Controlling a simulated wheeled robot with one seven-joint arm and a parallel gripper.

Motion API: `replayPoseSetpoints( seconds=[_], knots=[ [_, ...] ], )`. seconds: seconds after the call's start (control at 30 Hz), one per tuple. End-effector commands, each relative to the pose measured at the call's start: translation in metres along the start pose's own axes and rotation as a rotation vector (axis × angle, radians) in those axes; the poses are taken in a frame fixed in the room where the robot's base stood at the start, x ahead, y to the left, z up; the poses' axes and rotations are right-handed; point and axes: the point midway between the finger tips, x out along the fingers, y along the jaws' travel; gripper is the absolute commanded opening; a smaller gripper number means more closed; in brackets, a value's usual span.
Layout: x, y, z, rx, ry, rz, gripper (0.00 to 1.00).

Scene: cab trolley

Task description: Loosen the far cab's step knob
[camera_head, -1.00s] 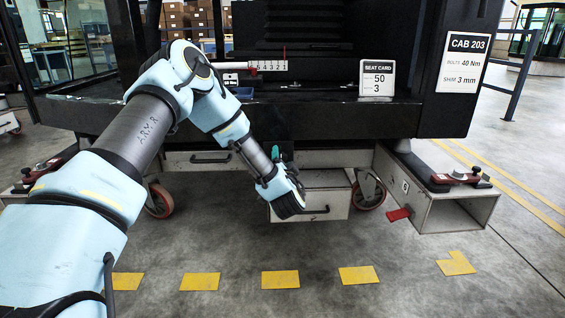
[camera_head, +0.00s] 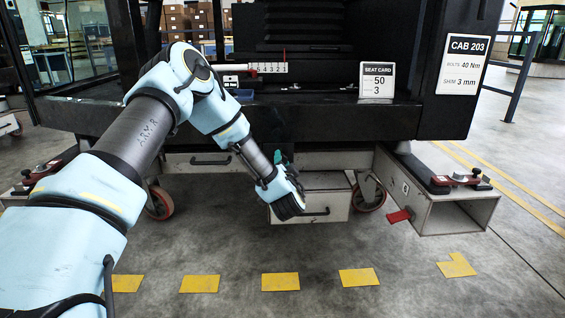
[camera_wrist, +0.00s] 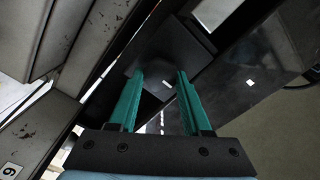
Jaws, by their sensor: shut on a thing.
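The black cab with the CAB 203 sign (camera_head: 464,63) fills the head view. My gripper's teal fingers show in the wrist view (camera_wrist: 158,75) and partly behind my wrist in the head view, under the cab's front edge. In the wrist view a dark, square-edged piece (camera_wrist: 158,52) lies at the fingertips, against the cab's dark underside. I take it to be the step knob. The fingers stand apart with this piece between their tips, and my gripper is shut on it. My wrist hides the knob in the head view, and its thread cannot be seen.
A pale drawer box (camera_head: 338,200) with a black handle is just right of my wrist. Caster wheels (camera_head: 368,194) and a trolley beam end (camera_head: 455,214) with a red clamp (camera_head: 458,179) stand to the right. The floor in front, with yellow marks (camera_head: 280,281), is clear.

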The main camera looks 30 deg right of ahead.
Motion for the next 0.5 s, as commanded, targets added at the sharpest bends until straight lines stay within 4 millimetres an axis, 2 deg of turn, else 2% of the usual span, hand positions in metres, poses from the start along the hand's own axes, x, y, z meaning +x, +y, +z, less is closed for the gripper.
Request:
replayPoseSetpoints(
  seconds=[0.27,0.5],
  knots=[
    [0.0001,-0.0011,-0.0004,-0.016,0.0,-0.001,0.0],
    [0.0,-0.0024,-0.0023,-0.117,0.003,-0.001,0.0]
  ],
)
